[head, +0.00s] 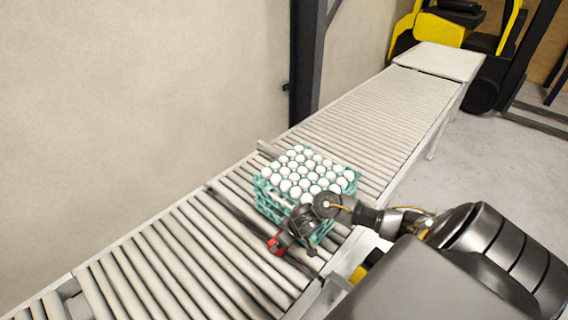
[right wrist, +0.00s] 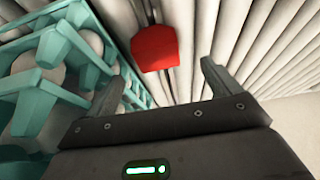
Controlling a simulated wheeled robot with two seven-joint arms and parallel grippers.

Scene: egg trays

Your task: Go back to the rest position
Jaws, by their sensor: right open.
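A stack of teal egg trays (head: 268,206) stands on the roller conveyor, its top tray filled with white eggs (head: 305,170). My right gripper (head: 283,244) is at the stack's near side, low over the rollers; its fingers are hard to make out in the head view. In the right wrist view my right gripper (right wrist: 158,72) has its two fingers spread apart with nothing held between them. The teal trays (right wrist: 60,60) are close beside the left finger in that view; I cannot tell whether they touch. My left gripper is not in view.
A small red block (head: 275,245) shows by my right gripper, and also beyond the fingers in the right wrist view (right wrist: 155,47). The roller conveyor (head: 345,125) runs along a wall with a dark post (head: 305,60). A yellow forklift (head: 440,28) stands at the far end.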

